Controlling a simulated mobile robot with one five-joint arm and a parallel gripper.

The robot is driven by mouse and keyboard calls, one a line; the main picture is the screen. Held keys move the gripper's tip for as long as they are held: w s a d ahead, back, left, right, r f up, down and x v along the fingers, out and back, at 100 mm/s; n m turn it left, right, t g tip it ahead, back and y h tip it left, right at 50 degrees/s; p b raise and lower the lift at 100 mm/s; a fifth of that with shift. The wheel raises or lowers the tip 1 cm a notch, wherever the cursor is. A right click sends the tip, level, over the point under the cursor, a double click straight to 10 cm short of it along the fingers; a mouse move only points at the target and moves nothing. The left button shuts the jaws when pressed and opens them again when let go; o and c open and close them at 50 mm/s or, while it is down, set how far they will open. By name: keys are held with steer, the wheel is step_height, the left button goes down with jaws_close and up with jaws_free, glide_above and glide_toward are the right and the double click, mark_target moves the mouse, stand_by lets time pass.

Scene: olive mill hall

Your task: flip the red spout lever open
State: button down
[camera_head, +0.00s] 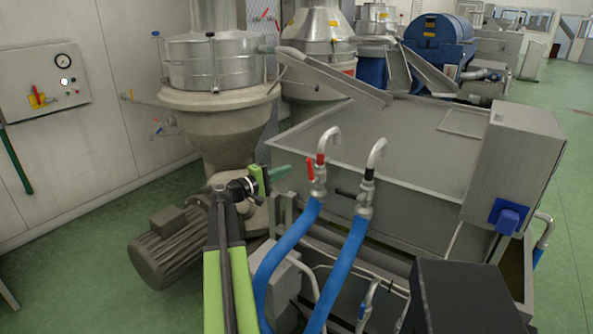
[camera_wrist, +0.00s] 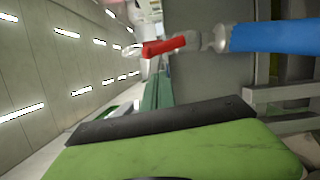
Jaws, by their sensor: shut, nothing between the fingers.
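The red spout lever (camera_head: 310,169) stands roughly upright at the left side of the left metal spout (camera_head: 320,181), which has a red band near its top and a blue hose below. In the wrist view the red lever (camera_wrist: 164,46) lies sideways in the picture, beside the metal fitting (camera_wrist: 215,38) and the blue hose (camera_wrist: 275,37). My gripper (camera_head: 284,171) is shut and empty. Its green fingers point right towards the lever, a short gap to its left in the head view. The fingers show edge-on in the wrist view (camera_wrist: 156,92).
A second spout (camera_head: 371,165) with a black lever (camera_head: 346,193) and its own blue hose stands to the right. The steel tank (camera_head: 370,125) is behind both spouts. A large hopper machine (camera_head: 220,115) is behind my gripper, and a grey motor (camera_head: 175,245) is low at left.

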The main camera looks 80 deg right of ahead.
steer(key=v, duration=0.8)
steer(key=shift+s+a, duration=0.15)
steer(key=shift+s, duration=0.1)
